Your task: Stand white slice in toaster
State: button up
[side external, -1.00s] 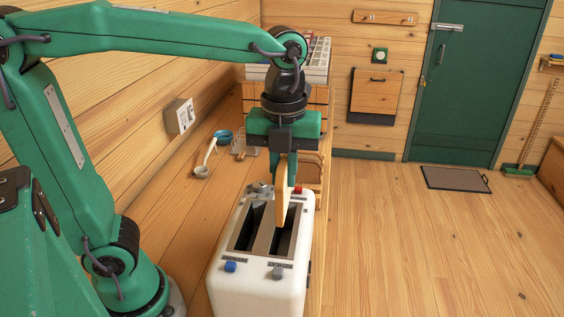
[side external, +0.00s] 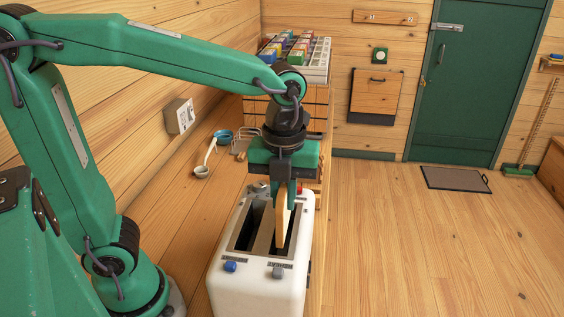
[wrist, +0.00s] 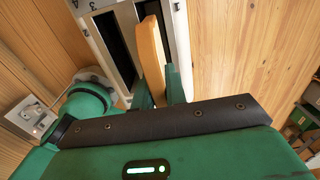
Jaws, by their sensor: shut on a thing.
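The white toaster (side external: 258,287) stands on the wooden counter with two long dark slots in its top. The slice (side external: 282,222) is upright, edge-on to the side camera, with its lower end in the right slot. My gripper (side external: 284,196) is shut on the slice's upper part, just above the toaster. In the wrist view, the slice (wrist: 152,55) stands between the fingers of my gripper (wrist: 160,92), over the right slot of the toaster (wrist: 178,30). The left slot is empty in both views. The slice's lower edge is hidden inside the slot.
A tray of colourful boxes (side external: 297,55) stands at the back. A wall socket (side external: 180,116) is on the left. Open floor lies right of the counter.

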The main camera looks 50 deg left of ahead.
jog(key=shift+f, duration=1.25)
jog(key=o, duration=0.8)
jog(key=shift+o, duration=0.2)
jog(key=shift+r, duration=0.15)
jog(key=shift+r, duration=3.75)
jog(key=shift+r, duration=0.1)
notch_tip(320, 180, up, 8)
